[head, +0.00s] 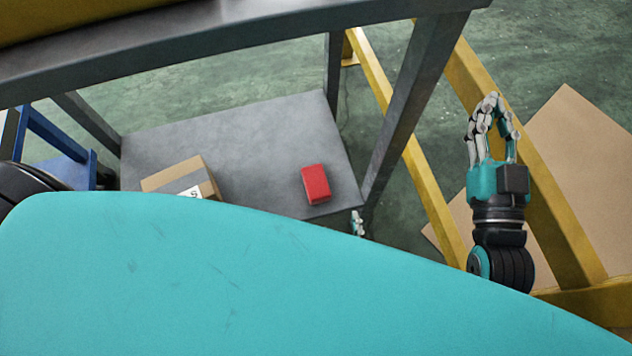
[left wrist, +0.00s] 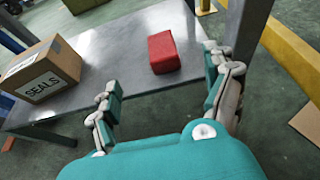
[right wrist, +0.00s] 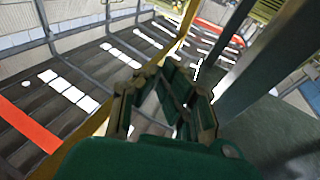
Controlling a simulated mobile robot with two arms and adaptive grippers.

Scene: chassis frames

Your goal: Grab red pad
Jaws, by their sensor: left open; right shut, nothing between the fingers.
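The red pad (head: 316,184) is a small red block lying on the lower grey shelf (head: 255,135) near its front right corner. It also shows in the left wrist view (left wrist: 163,52), beyond the fingers. My left gripper (left wrist: 165,88) is open and empty, just in front of the shelf edge, apart from the pad. In the head view only a fingertip of it (head: 357,222) shows; my own teal body hides the rest. My right gripper (head: 494,112) is raised at the right, shut and empty, far from the pad. It also shows in the right wrist view (right wrist: 165,85).
A cardboard box labelled SEALS (left wrist: 42,70) stands on the shelf, left of the pad. A dark shelf post (head: 405,95) rises right of the pad. Yellow beams (head: 540,180) and a cardboard sheet (head: 575,150) lie at the right. The shelf behind the pad is clear.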

